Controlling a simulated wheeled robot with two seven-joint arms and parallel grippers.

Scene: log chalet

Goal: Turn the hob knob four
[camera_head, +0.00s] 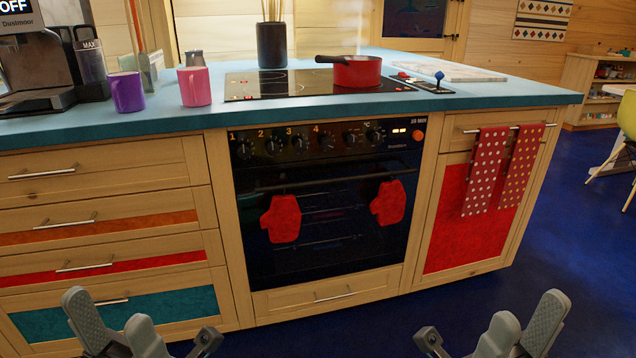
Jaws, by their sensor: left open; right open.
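The hob knob four (327,141) is a dark round knob on the black front panel of the oven (330,215), just right of and below a small orange "4". Knobs one (243,149), two (271,146) and three (299,143) sit to its left with their own numbers. Two more dark knobs are to its right. The pointer direction of knob four is too small to tell. My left gripper (144,325) is open and empty at the bottom left. My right gripper (490,328) is open and empty at the bottom right. Both are well apart from the knob.
The oven handle bar runs below the knobs, with two red mitts (281,218) (388,203) on the oven front. A red pan (357,72) stands on the hob. Spotted towels (484,172) hang at the right. Purple and pink mugs (194,86) stand on the counter.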

